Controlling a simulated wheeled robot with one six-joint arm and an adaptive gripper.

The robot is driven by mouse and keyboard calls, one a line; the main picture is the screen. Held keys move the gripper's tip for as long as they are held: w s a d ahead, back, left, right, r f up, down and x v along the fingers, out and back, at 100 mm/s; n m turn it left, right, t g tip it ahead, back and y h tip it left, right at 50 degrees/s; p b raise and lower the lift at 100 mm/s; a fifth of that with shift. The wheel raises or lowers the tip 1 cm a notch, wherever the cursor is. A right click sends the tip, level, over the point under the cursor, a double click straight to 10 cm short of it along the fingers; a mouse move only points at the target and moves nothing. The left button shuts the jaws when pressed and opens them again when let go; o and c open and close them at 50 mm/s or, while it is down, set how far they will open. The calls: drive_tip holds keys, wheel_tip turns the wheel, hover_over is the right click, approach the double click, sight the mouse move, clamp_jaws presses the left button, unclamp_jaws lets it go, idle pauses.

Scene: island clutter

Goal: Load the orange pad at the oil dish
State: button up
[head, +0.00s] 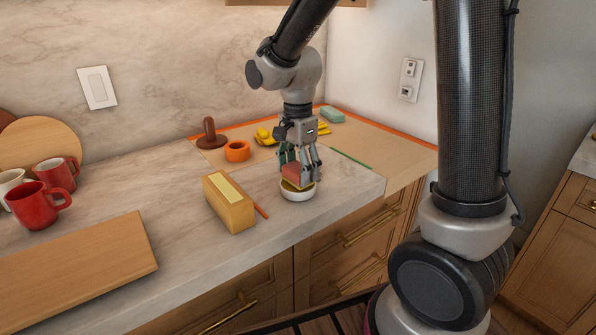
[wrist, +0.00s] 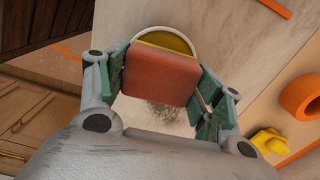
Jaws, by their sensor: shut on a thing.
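My gripper (head: 299,166) points down over the counter, shut on the orange pad (head: 295,172). In the wrist view the orange pad (wrist: 158,75) sits between the green-lined fingers, with a yellow strip along its far edge. The oil dish (head: 298,192) is a small white round bowl with yellow inside, right under the pad. In the wrist view the dish (wrist: 170,30) shows only its far rim and some yellow beyond the pad; the rest is hidden. The pad is at or just above the dish; I cannot tell whether it touches the oil.
A wooden block with a pale yellow top (head: 229,201) stands left of the dish, with a thin orange stick (head: 261,211) beside it. Behind are an orange ring (head: 237,151), a brown knobbed tool (head: 210,134), yellow pieces (head: 265,135) and a green block (head: 332,114). Red mugs (head: 40,204) stand far left.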

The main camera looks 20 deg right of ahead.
sight(298, 167)
drive_tip(key=shift+r, duration=3)
